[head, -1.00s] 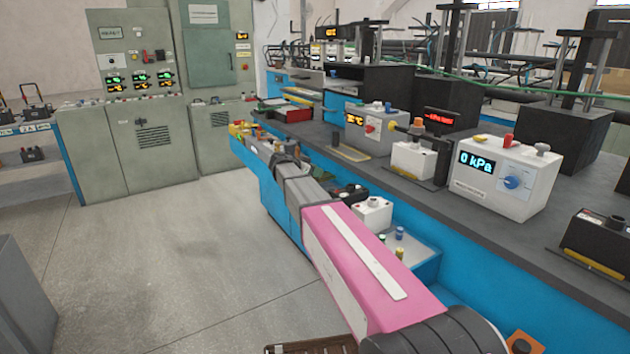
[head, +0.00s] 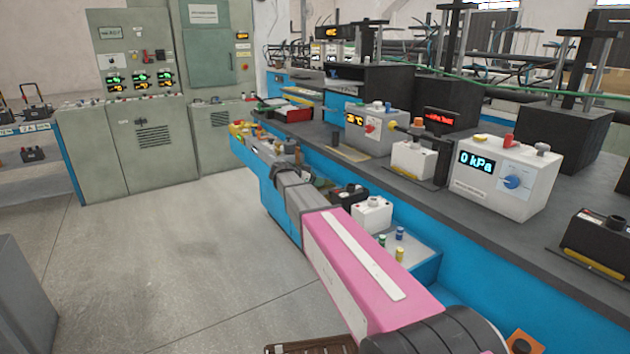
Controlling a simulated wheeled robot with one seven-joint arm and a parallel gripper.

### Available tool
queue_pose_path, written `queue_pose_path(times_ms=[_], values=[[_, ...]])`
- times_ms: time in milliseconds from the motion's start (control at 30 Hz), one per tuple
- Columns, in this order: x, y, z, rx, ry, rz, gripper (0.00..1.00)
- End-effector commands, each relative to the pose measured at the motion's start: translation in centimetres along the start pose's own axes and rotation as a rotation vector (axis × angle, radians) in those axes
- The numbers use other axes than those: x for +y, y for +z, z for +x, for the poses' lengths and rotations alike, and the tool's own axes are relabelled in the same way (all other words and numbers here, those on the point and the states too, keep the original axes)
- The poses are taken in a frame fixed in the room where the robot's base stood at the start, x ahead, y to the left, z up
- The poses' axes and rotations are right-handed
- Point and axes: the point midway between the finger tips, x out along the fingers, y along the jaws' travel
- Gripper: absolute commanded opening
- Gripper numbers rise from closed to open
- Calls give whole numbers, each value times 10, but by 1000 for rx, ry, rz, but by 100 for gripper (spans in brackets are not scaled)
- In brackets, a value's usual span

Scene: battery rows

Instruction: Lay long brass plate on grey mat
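My gripper (head: 270,152) is at the far end of my pink and grey arm, low over the front edge of the bench. It is small and partly hidden by my wrist, so its fingers and anything between them cannot be made out. A flat yellowish strip (head: 349,154) lies on the dark bench top, right of my gripper and left of the grey °C meter; it may be the long brass plate, but I cannot be sure. I cannot pick out a grey mat for certain.
The long dark bench (head: 420,205) carries a grey meter (head: 368,132), a white kPa box (head: 500,177) and a black device (head: 597,246) at the right. A blue lower shelf (head: 415,250) holds small coloured cylinders. Grey cabinets (head: 155,148) stand behind open floor (head: 190,255).

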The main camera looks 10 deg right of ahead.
Motion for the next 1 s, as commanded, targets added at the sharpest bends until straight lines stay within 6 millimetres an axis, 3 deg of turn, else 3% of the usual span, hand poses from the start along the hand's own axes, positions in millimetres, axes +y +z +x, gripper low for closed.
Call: queue_pose_path(times_ms=[167,700,1000], values=[[0,-1,-12,0,-2,0,58],[0,0,-107,0,-1,0,58],[0,0,-120,0,1,0,58]])
